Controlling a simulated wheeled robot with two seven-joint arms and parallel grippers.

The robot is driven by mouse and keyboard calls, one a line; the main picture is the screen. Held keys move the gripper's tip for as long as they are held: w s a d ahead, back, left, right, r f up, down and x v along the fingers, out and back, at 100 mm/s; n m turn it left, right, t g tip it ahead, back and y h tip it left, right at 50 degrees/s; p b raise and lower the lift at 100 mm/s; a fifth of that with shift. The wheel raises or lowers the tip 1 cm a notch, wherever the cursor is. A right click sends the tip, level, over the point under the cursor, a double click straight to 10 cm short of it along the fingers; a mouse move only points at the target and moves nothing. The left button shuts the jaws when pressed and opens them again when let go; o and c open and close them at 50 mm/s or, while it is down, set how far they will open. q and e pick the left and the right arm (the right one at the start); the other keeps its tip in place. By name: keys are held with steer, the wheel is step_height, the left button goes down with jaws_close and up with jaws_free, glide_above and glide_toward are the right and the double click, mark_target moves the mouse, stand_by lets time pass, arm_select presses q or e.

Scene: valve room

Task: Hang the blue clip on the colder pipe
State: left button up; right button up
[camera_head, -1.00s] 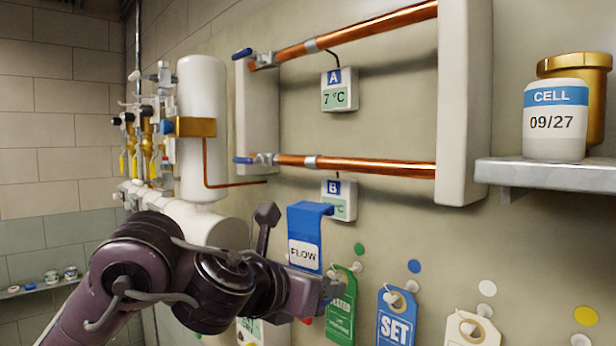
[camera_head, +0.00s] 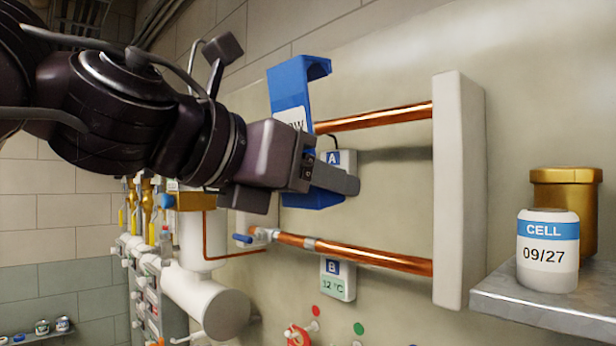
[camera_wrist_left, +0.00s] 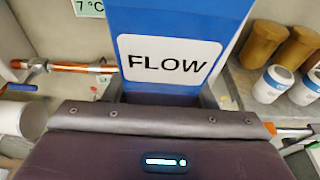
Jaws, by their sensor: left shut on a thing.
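My left gripper (camera_head: 325,178) is shut on the blue clip (camera_head: 290,88), marked FLOW, which also shows in the left wrist view (camera_wrist_left: 168,60). The clip is upright, with its bent hook at the top. It is in front of the upper copper pipe (camera_head: 375,117), hook above the pipe's level; I cannot tell if they touch. Tag A (camera_head: 340,158) hangs at this pipe; its display (camera_wrist_left: 90,8) reads 7 °C in the left wrist view. The lower copper pipe (camera_head: 370,257) has tag B (camera_head: 338,279), reading 12 °C. My right gripper is not in view.
A pale upright post (camera_head: 458,190) bounds the pipes at the right. A grey shelf (camera_head: 545,305) holds a white CELL jar (camera_head: 547,255) and a brass-coloured container (camera_head: 566,190). A white cylinder (camera_head: 207,300) and valves are at the left. The wall between the pipes is clear right of my gripper.

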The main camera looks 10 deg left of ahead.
arm_select(q)
steer(key=shift+w+d+p, duration=0.85)
steer(key=shift+w+d, duration=0.55)
steer(key=shift+w, duration=0.5)
steer(key=shift+w+d+p, duration=0.85)
steer(key=shift+w+d, duration=0.5)
steer(key=shift+w, duration=0.55)
steer(key=shift+w+d+p, duration=0.85)
steer(key=shift+w+d, duration=0.55)
steer(key=shift+w, duration=0.5)
steer(key=shift+f+b, duration=0.65)
steer(key=o, duration=1.1)
steer(key=shift+b+v, duration=2.05)
steer(key=shift+v, duration=1.85)
